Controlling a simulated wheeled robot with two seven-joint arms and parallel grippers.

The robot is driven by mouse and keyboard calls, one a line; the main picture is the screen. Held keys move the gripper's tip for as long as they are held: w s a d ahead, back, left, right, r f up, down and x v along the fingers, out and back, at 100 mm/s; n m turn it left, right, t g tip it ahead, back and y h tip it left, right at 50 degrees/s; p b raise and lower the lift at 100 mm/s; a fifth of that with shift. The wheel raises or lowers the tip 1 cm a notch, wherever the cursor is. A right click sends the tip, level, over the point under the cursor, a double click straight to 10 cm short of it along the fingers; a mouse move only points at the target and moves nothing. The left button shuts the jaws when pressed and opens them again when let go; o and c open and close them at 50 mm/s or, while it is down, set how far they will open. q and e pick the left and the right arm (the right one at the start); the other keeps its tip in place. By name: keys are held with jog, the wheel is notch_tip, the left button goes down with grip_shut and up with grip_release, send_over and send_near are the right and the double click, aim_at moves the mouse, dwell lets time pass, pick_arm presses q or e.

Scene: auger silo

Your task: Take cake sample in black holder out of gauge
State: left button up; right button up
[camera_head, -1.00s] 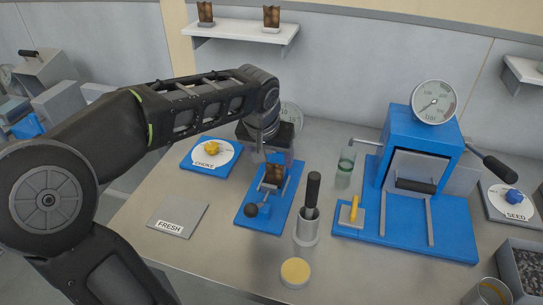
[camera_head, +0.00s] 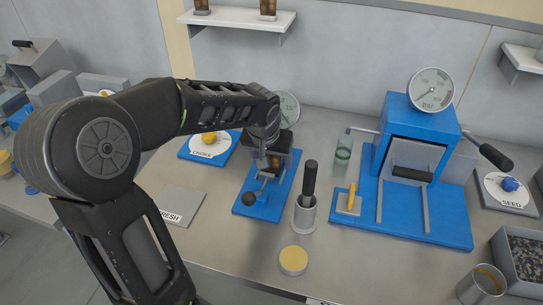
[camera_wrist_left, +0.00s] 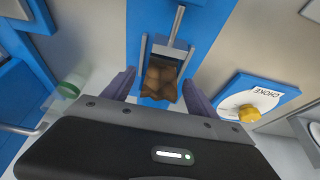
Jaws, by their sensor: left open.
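The gauge (camera_head: 283,192) is a blue base with a dial behind it and a black ball lever at its front. A brown cake sample (camera_head: 262,163) stands upright in it, and its black holder cannot be made out clearly. In the left wrist view the brown sample (camera_wrist_left: 160,78) sits between grey metal uprights, in line with a grey rod. In the left wrist view my open gripper (camera_wrist_left: 158,92) has one finger on each side of the sample, with gaps. My right gripper is not in view.
A CHOKE dial (camera_head: 207,142) stands left of the gauge, and a FRESH plate (camera_head: 182,205) front left. A grey cup with a black-handled tool (camera_head: 305,214) stands close on the right. Further right is a blue press (camera_head: 445,226). A yellow-topped disc (camera_head: 293,261) lies in front.

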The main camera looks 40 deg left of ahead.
pick_arm(q)
jog(key=shift+c, duration=0.4)
grip_shut()
jog(key=shift+s+d, duration=0.2)
jog(key=shift+s, duration=0.45)
dwell(0.4)
jog(key=shift+r, duration=0.2)
notch_tip(320, 180, up, 4)
jog(key=shift+f+p, duration=0.25)
jog(key=shift+p, duration=0.9)
jog(key=shift+r+p, duration=1.8)
jog(key=shift+r, duration=0.8)
